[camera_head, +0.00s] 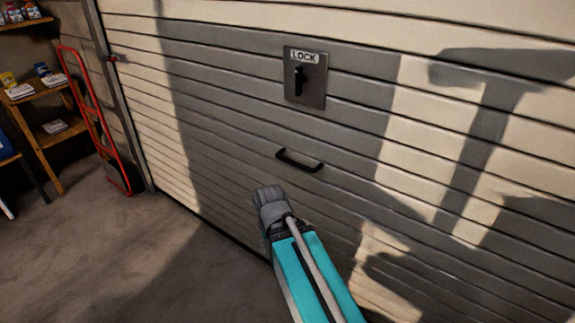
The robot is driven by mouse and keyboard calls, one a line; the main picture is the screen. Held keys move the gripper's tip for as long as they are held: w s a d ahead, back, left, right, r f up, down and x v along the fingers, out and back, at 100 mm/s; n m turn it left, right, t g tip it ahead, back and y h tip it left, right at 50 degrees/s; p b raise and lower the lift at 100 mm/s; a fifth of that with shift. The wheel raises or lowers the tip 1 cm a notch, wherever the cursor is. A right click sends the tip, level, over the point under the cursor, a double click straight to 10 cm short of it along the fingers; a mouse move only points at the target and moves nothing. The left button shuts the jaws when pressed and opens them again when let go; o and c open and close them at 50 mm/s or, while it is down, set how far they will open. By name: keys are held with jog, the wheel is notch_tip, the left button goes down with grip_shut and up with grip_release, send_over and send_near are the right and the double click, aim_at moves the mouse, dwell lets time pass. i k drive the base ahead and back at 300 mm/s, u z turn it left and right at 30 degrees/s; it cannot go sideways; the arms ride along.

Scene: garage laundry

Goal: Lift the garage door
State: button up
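The garage door (230,150) is a wall of pale horizontal slats and fills most of the view. Its bottom edge meets the floor. A black bar handle (299,160) is fixed on it near the middle. Above the handle is a metal lock plate (305,80) labelled LOCK, with a black lever or knob on it. My arm reaches up from the bottom, and its grey end (270,200) is below and left of the handle, apart from it in the picture. The gripper's fingers cannot be made out, so its opening is unclear.
A red hand truck (92,115) leans at the left beside the door frame. Wooden shelves (45,140) with small boxes stand further left. A small red-handled fitting (116,58) sits at the door's left edge. The concrete floor (120,260) at lower left is clear.

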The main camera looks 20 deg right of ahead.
aim_at(428, 146)
jog(key=u, duration=0.05)
jog(key=k, duration=1.3)
jog(key=z, duration=0.7)
jog(key=i, duration=1)
jog(key=u, duration=0.05)
